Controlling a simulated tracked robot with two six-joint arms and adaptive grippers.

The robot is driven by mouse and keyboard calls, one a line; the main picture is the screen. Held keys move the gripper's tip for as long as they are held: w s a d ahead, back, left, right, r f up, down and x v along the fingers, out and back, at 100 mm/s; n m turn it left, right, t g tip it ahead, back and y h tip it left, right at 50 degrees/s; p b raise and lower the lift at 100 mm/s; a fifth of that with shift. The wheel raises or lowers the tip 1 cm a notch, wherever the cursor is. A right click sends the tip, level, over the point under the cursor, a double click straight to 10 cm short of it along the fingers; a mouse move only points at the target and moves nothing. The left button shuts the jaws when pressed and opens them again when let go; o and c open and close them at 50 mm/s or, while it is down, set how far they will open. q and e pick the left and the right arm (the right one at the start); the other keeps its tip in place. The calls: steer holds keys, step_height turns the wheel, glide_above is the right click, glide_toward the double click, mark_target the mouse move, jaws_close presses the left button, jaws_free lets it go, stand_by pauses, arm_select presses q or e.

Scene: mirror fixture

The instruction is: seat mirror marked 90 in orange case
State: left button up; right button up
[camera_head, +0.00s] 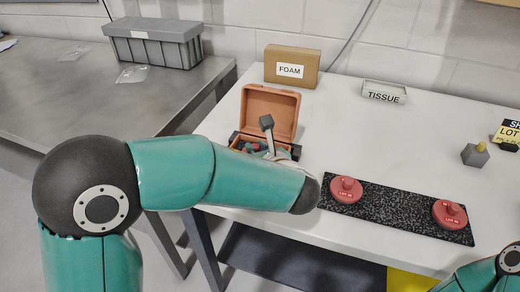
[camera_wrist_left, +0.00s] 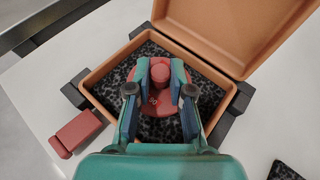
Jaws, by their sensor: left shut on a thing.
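The orange case (camera_head: 271,108) stands open on the white table, its lid raised at the back. In the left wrist view the case (camera_wrist_left: 102,73) shows a dark speckled lining. My left gripper (camera_head: 258,148) reaches into the case. In the wrist view its fingers (camera_wrist_left: 160,78) are shut on the knob of a red round mirror piece (camera_wrist_left: 152,105). The piece is over the lining within the case walls; I cannot tell whether it touches the lining. Its marking is too small to read surely. My right gripper is out of view; only part of that arm shows bottom right.
Two red knobbed pieces (camera_head: 346,189) (camera_head: 449,214) sit on a black speckled mat (camera_head: 397,209). Dark blocks (camera_wrist_left: 73,95) flank the case. A red block (camera_wrist_left: 80,131) lies beside it. A foam box (camera_head: 291,66), tissue box (camera_head: 384,92) and grey weight (camera_head: 475,155) stand farther off.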

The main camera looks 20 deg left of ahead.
arm_select(q)
steer(key=o, duration=0.9)
steer(key=shift+r, duration=0.1)
steer(key=shift+r+p, duration=1.2)
steer(key=shift+r, duration=0.3)
steer(key=o, duration=0.4)
